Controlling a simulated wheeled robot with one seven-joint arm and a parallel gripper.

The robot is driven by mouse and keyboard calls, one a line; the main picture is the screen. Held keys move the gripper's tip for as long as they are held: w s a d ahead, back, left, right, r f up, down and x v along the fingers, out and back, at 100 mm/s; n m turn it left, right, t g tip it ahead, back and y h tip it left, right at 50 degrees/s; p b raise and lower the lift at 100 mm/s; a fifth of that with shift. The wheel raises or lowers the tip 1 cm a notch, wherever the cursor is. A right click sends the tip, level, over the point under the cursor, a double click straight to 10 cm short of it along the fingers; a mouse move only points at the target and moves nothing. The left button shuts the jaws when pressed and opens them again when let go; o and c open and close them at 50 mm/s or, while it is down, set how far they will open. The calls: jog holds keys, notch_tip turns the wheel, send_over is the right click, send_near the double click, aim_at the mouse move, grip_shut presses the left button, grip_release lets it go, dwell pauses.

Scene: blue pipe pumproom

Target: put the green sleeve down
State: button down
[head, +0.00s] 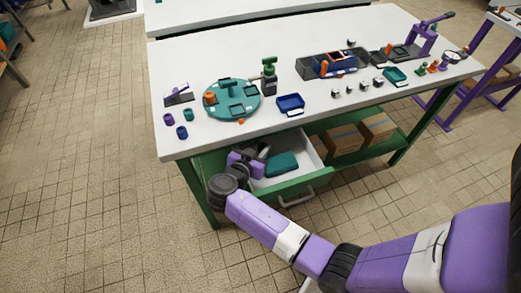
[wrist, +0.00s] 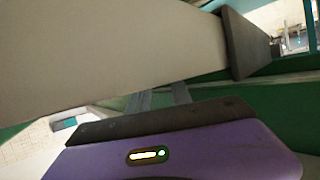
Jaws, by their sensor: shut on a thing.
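A small green-teal sleeve (head: 188,114) stands on the white bench top near its left front corner, beside a purple sleeve (head: 169,119) and a blue sleeve (head: 182,132). My gripper (head: 261,152) is low at the bench front, at the left part of the open drawer (head: 290,187), well below and right of these sleeves. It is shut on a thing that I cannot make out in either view. In the wrist view my purple gripper body fills the bottom, and a broad pale surface (wrist: 110,60) fills the upper left.
A teal item (head: 282,164) lies in the drawer. Cardboard boxes (head: 345,139) stand on the green lower shelf. A teal round plate (head: 245,110), a blue tray (head: 291,104) and several small parts stand on the bench. Bare bench top lies behind them.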

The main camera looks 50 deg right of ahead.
jog(key=shift+f+b, duration=0.35)
jog(key=shift+b, duration=0.15)
jog(key=shift+f+b, duration=0.25)
jog(key=shift+b, duration=0.05)
jog(key=c, duration=1.4)
grip_release()
jog(key=shift+c, duration=0.2)
jog(key=shift+r+p, duration=0.9)
jog(key=shift+p, duration=0.15)
jog(key=b+v, duration=0.1)
jog(key=v, duration=1.1)
jog(key=shift+f, duration=0.15)
